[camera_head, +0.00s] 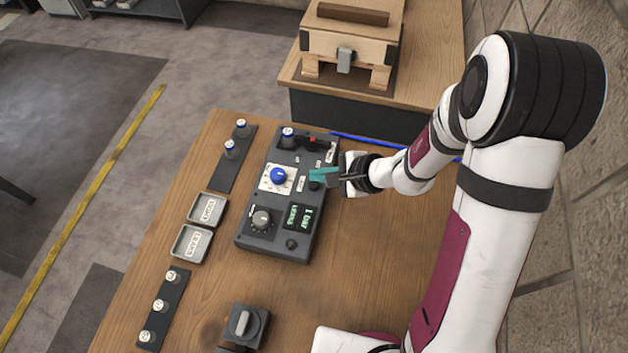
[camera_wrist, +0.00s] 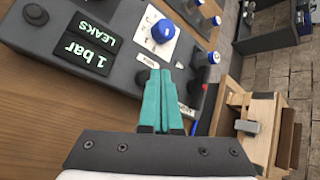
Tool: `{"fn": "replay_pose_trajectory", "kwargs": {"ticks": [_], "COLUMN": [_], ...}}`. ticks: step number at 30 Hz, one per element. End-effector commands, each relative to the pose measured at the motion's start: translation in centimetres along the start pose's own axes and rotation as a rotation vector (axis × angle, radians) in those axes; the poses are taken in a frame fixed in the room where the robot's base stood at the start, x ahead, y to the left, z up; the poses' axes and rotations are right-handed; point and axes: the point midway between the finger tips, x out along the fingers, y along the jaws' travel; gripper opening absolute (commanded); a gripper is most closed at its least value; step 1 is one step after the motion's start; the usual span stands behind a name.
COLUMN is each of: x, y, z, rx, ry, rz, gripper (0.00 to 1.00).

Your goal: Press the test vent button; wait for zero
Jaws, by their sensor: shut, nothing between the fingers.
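The dark grey test box (camera_head: 262,225) sits on the wooden bench. In the wrist view the display (camera_wrist: 86,50) reads "1 bar LEAKS" in green. My gripper (camera_head: 314,174) has teal fingers, shut and empty, at the box's right side near small white labels. In the wrist view the fingertips (camera_wrist: 160,73) are beside a label; they hide part of the box there. I cannot tell whether they touch a button. A blue-capped part (camera_head: 288,136) stands at the box's far end.
Two small labelled trays (camera_head: 190,261) lie left of the box. A dark strip with blue-capped parts (camera_head: 230,149) and another with white-topped parts (camera_head: 159,305) flank them. A switch box (camera_head: 244,325) stands in front. A wooden crate (camera_head: 350,40) stands behind.

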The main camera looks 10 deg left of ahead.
Motion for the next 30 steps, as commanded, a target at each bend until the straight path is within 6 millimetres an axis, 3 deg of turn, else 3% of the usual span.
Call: {"fn": "replay_pose_trajectory", "kwargs": {"ticks": [17,30], "x": [-3.3,-3.5], "y": [-2.5,-2.5], "z": [2.4,2.5], "rx": [-0.001,0.0], "ry": [0.0,0.0], "rz": [-0.002,0.0], "gripper": [0.0,0.0]}}
